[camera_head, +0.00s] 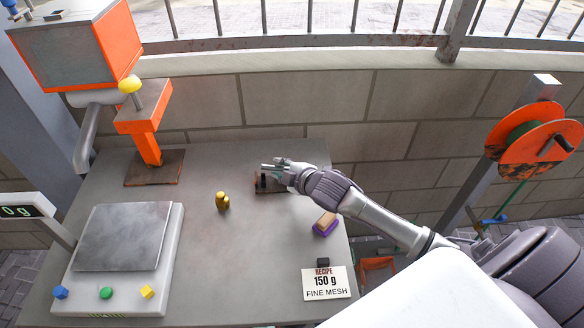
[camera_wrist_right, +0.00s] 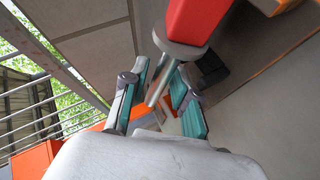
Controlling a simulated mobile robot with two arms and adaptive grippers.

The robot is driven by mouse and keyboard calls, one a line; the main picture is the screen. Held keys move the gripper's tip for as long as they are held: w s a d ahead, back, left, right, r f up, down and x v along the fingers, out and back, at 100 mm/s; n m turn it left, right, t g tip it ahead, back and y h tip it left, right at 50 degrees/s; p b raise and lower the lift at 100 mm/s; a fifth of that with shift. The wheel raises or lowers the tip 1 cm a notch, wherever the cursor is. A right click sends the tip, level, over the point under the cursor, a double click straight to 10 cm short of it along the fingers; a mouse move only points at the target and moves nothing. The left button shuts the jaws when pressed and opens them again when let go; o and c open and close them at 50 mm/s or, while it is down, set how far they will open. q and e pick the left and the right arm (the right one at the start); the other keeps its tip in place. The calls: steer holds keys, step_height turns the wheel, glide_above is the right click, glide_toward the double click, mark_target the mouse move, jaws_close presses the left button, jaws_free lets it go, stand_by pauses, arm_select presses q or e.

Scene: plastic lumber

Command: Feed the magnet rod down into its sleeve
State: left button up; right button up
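My right gripper (camera_head: 268,173) is at a small dark stand (camera_head: 272,190) at the back right of the table. In the right wrist view, a bare metal rod (camera_wrist_right: 159,84) with a grey collar and red end shows between the teal pads of the gripper (camera_wrist_right: 160,78). It looks like the magnet rod. Gaps show on both sides of it, so the gripper appears open around it. A black block (camera_wrist_right: 212,67) beside the right finger may be the sleeve; I cannot tell. The gripper hides much of the stand in the head view. My left gripper is out of view.
An orange mill (camera_head: 149,120) with a yellow knob stands at the back left. A scale (camera_head: 125,240) fills the front left. A brass weight (camera_head: 222,201), a brush (camera_head: 325,223) and a recipe card (camera_head: 326,284) are on the table. The middle front is clear.

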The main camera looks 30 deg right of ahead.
steer(key=shift+w+a+f, duration=0.1)
steer(key=shift+w+f, duration=0.1)
steer(key=shift+w, duration=0.15)
steer(key=shift+s, duration=0.1)
steer(key=shift+c, duration=0.2)
jaws_close()
steer(key=shift+r, duration=0.1)
